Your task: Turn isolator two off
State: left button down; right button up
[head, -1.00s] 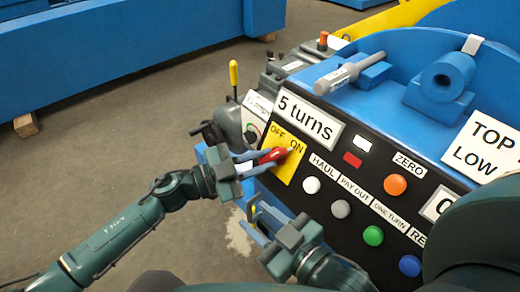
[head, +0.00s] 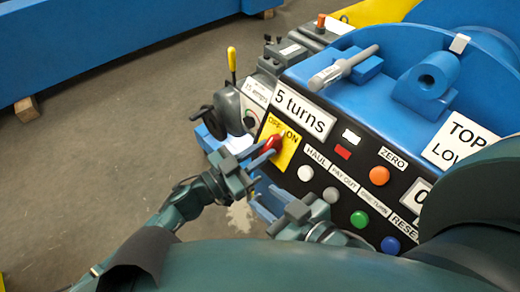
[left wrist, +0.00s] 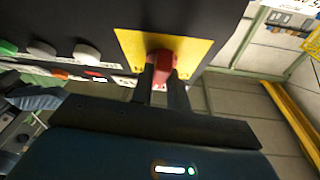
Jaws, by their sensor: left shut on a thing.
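The isolator is a red handle (head: 270,145) on a yellow plate (head: 287,154) marked OFF and ON, at the left end of the black control panel. My left gripper (head: 262,156) is shut on the red handle. In the left wrist view the red handle (left wrist: 163,60) sits between the two dark fingertips (left wrist: 161,80), in front of the yellow plate (left wrist: 128,42). The fingers and handle partly cover the plate, and I cannot tell exactly which mark the handle points to. My right gripper (head: 265,201) is open and empty, below the left one, close to the panel's lower left edge.
Several push buttons, including a white one (head: 305,173) and an orange one (head: 379,175), lie right of the isolator. The floor (head: 120,140) at left is clear.

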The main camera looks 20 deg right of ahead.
pick_arm(q)
jog(key=c, duration=1.4)
grip_release()
jog(key=shift+o, duration=0.2)
jog(key=shift+a, duration=0.15)
jog(key=p+v, duration=0.1)
jog(key=v, duration=1.2)
